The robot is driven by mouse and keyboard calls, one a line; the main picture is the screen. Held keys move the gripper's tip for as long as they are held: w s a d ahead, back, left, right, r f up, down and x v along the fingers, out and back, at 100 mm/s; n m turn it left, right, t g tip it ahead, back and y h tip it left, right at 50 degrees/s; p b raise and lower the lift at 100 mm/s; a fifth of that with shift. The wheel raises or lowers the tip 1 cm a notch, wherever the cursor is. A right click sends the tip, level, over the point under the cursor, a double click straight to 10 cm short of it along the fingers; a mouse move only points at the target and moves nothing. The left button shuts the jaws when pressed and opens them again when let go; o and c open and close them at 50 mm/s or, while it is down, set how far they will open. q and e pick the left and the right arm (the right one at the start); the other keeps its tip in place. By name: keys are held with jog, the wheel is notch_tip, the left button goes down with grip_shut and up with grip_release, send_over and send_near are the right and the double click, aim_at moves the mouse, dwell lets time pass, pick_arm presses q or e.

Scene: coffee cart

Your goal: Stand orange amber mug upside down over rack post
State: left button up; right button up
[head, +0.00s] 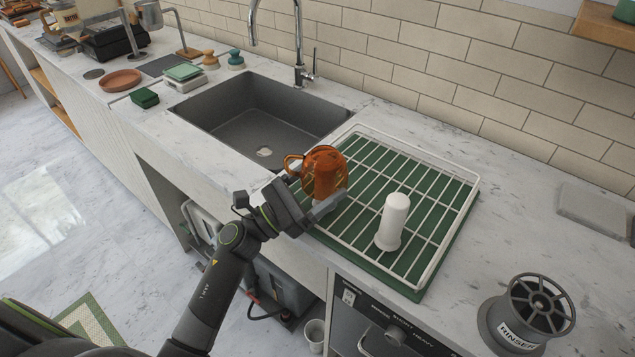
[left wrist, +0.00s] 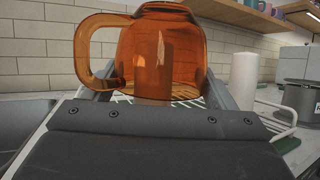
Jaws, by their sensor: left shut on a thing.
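The translucent orange amber mug (head: 325,160) is over the left part of the wire rack, handle to the left. It looks upside down, with its closed end up. It also fills the top middle of the left wrist view (left wrist: 190,55). A post (left wrist: 154,62) shows through its wall; it appears to be inside the mug, but I cannot fully tell inside from behind. My left gripper (head: 315,202) is shut on the mug, a finger on each side. A second, white post (head: 393,222) stands bare to the right, also in the left wrist view (left wrist: 243,77). My right gripper is not in view.
The white wire rack (head: 462,200) lies on a green mat (head: 425,283) beside the dark sink (head: 225,110) and tap (head: 299,45). A rinser (head: 525,318) stands at the front right. Counter right of the rack is mostly clear. A tiled wall runs behind.

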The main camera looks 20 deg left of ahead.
pick_arm(q)
jog(key=shift+a+f+n+y, duration=0.15)
jog(key=shift+f+n+y, duration=0.25)
jog(key=shift+f, duration=1)
jog(key=o, duration=1.1)
jog(key=shift+c, duration=0.2)
jog(key=shift+s+f, duration=0.1)
jog(key=shift+s+a+f, duration=0.1)
jog(key=shift+s+f, duration=0.05)
jog(key=b+v, duration=0.3)
jog(key=v, duration=0.1)
jog(key=shift+f, duration=0.15)
jog(key=s+a+b, duration=0.2)
jog(key=s+a, duration=0.2)
jog(key=shift+s+a+m+h, duration=0.3)
jog(key=shift+s+m+h, duration=0.1)
